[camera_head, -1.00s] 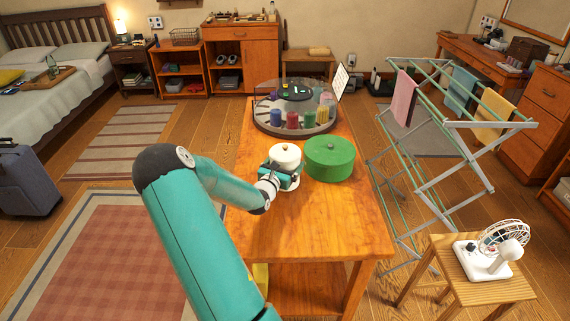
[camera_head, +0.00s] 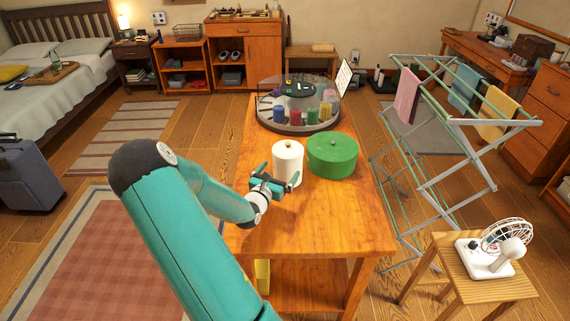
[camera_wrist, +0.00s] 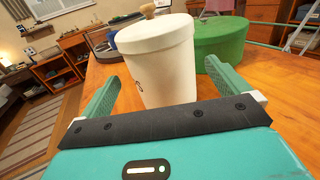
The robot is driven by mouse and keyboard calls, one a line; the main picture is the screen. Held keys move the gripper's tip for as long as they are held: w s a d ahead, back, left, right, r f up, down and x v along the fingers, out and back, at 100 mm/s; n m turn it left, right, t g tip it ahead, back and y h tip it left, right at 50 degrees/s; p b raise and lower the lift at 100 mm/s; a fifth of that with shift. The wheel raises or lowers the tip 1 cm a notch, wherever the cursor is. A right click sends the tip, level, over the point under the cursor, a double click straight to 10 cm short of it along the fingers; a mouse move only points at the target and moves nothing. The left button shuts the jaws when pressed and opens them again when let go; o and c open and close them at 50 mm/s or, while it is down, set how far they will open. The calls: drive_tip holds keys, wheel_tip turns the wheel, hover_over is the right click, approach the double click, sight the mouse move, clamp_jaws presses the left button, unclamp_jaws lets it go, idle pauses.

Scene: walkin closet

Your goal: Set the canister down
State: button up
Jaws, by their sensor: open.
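The white canister (camera_head: 288,164) stands upright on the wooden table (camera_head: 310,222), its lid with a small brown knob in place. It also shows large in the wrist view (camera_wrist: 157,62). My gripper (camera_head: 279,178) is open and empty, just on the near side of the canister. In the wrist view its two teal fingers (camera_wrist: 165,88) are spread wide, with the canister beyond and between their tips. A dark mark shows on the canister's side in that view.
A round green lidded box (camera_head: 332,157) stands right beside the canister. A round clear-covered carousel (camera_head: 299,110) with coloured items sits at the table's far end. A drying rack (camera_head: 440,130) stands to the right. The table's near part is clear.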

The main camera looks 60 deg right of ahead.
drive_tip(key=a, duration=0.4)
drive_tip(key=shift+a, duration=0.3)
drive_tip(key=a+r+m+t+y, duration=0.1)
drive_tip(key=a+r+m+y, duration=0.5)
drive_tip(key=a, duration=1)
drive_tip(key=s+a+r+m+t+y, duration=0.1)
drive_tip(key=a+r+m+y, duration=0.5)
drive_tip(key=a, duration=1)
drive_tip(key=s+a+r+m+t+y, duration=0.1)
drive_tip(key=a+r+m+t+y, duration=0.2)
drive_tip(key=a, duration=1.4)
wheel_tip(320, 180, up, 6)
drive_tip(key=m+y, duration=0.3)
drive_tip(key=shift+r, duration=0.25)
